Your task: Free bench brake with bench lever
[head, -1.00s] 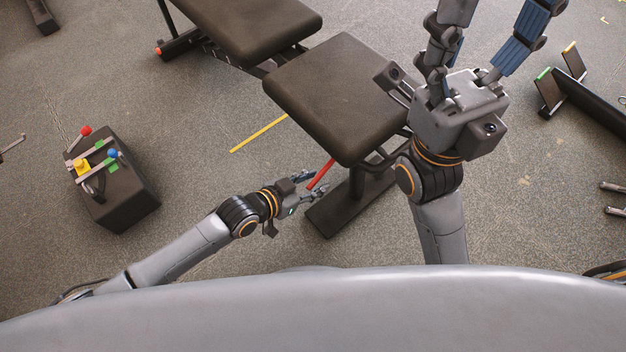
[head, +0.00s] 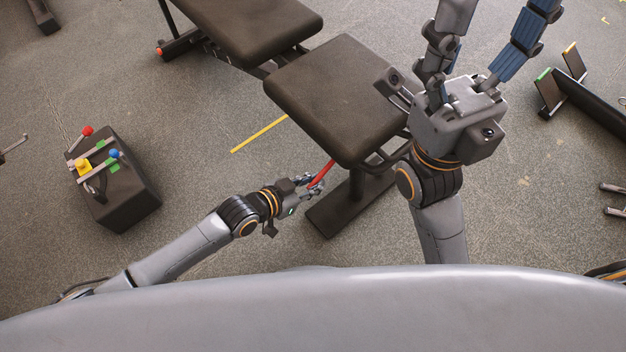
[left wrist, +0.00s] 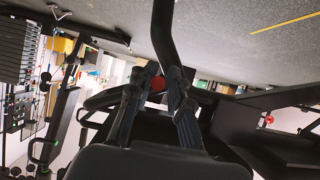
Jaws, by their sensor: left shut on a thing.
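The bench (head: 335,88) has a dark padded seat and stands in the middle of the head view. Its red lever (head: 325,169) slants down from under the seat's near left edge. My left gripper (head: 314,183) is shut on the red lever at its lower end. In the left wrist view, the fingers (left wrist: 158,90) close around the red lever end (left wrist: 158,84). My right gripper (head: 490,50) is raised at the upper right, empty, with its fingers spread apart. The brake itself cannot be made out.
A dark box (head: 125,195) with red, yellow and blue knobbed levers stands on the floor at left. A black rack (head: 590,105) with upright plates is at right. A yellow line (head: 258,134) marks the floor. Floor between box and bench is clear.

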